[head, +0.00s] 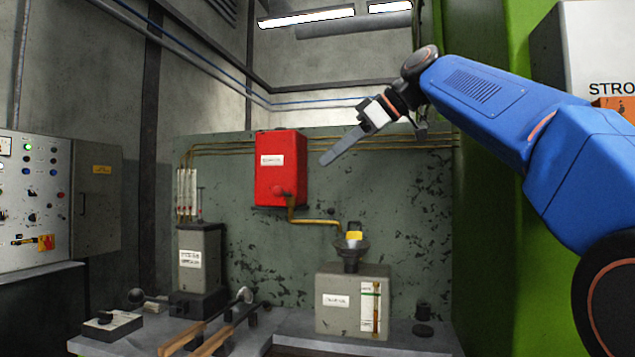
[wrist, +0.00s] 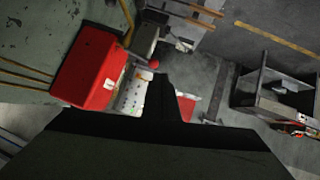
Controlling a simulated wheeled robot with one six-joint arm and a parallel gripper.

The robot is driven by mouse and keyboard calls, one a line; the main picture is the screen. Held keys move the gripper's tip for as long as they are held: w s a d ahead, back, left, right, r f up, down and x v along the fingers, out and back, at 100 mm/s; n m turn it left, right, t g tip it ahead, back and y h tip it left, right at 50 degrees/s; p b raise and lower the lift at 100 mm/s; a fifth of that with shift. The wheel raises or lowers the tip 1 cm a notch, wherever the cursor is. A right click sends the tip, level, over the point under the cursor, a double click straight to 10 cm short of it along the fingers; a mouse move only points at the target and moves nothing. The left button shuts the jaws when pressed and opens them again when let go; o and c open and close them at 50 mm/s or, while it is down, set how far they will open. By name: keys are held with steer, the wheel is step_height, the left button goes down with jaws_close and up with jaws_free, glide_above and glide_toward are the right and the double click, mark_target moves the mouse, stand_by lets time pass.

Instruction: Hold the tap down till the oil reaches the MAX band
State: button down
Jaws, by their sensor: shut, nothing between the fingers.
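The red oil tank (head: 280,168) hangs on the back wall, and a brass pipe (head: 315,221) runs from it to the yellow-handled tap (head: 354,235). The tap sits over a dark funnel (head: 350,252) on the grey reservoir box (head: 345,285). A narrow sight gauge (head: 376,308) is on the box's front; its oil level and the MAX band are too small to read. My gripper (head: 325,160) is shut and empty, in the air right of the red tank and well above the tap. The wrist view shows the red tank (wrist: 88,70) left of my dark gripper (wrist: 170,85).
A grey unit with tubes (head: 200,260) stands left of the reservoir. Levers with wooden handles (head: 210,335) and a small switch box (head: 108,322) are on the bench in front. A control cabinet (head: 40,200) is at the left. A green press column (head: 490,220) stands at the right.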

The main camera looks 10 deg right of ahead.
steer(key=shift+w+d+r+n, duration=0.25)
steer(key=shift+d+r, duration=0.1)
steer(key=shift+r, duration=0.2)
steer(key=shift+w+d+r+n, duration=0.25)
steer(key=shift+d+r, duration=0.05)
steer(key=shift+r, duration=0.2)
glide_toward(281, 195)
steer(key=x, duration=0.3)
steer(key=r+x, duration=0.1)
steer(key=x, duration=0.1)
steer(key=shift+w+a+f, duration=0.2)
steer(key=shift+w+a, duration=0.15)
steer(key=shift+w, duration=0.15)
steer(key=shift+f, duration=0.1)
steer(key=shift+s+a+f+n+t, duration=0.1)
steer(key=shift+s+f+n+t, duration=0.3)
steer(key=shift+f+t, duration=0.25)
steer(key=shift+f+n, duration=0.3)
steer(key=shift+f, duration=0.45)
stand_by(4.1)
